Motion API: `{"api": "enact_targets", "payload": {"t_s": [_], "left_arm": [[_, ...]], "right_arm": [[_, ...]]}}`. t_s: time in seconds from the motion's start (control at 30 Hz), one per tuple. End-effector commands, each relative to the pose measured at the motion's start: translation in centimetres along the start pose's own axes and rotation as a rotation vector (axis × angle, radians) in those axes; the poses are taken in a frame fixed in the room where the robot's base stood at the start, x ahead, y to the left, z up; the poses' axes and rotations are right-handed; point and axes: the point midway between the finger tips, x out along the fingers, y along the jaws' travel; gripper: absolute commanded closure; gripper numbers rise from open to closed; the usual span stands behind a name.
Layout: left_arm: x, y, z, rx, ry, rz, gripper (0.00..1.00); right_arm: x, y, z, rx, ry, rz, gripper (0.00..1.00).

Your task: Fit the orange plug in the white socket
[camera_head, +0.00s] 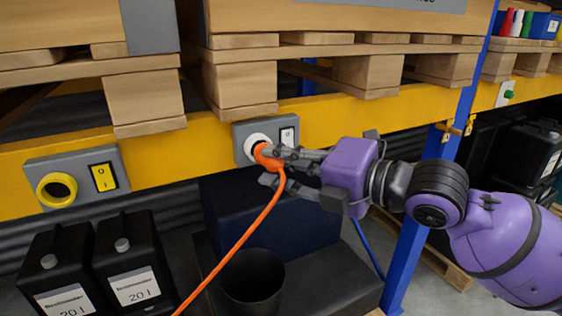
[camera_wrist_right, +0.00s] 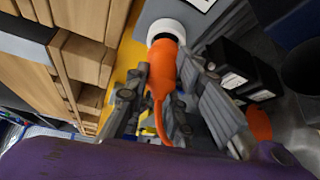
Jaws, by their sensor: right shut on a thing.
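The white socket (camera_head: 252,141) is a round ring on a grey box on the yellow beam. It also shows at the top of the wrist view (camera_wrist_right: 168,25). My right gripper (camera_head: 268,168) is shut on the orange plug (camera_head: 267,159), its fingers on either side of the plug body (camera_wrist_right: 160,72). The plug points at the socket, with its front end at the mouth. Dark socket interior shows beside the plug's end. I cannot tell whether the tip is inside. An orange cable (camera_head: 240,241) hangs from the plug. My left gripper is out of view.
A white rocker switch (camera_head: 288,137) sits right of the white socket. A yellow socket (camera_head: 57,190) with a yellow switch (camera_head: 104,177) is at left. Black canisters (camera_head: 130,262) and a black bin (camera_head: 252,280) stand below. A blue post (camera_head: 432,170) rises behind my right arm.

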Motion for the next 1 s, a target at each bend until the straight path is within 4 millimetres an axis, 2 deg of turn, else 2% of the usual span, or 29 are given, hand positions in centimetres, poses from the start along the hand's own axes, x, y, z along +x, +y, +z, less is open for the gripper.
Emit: {"api": "enact_targets", "payload": {"t_s": [1.0], "left_arm": [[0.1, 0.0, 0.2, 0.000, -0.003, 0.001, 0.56]], "right_arm": [[1.5, 0.0, 0.9, 0.000, 0.000, 0.001, 1.00]]}}
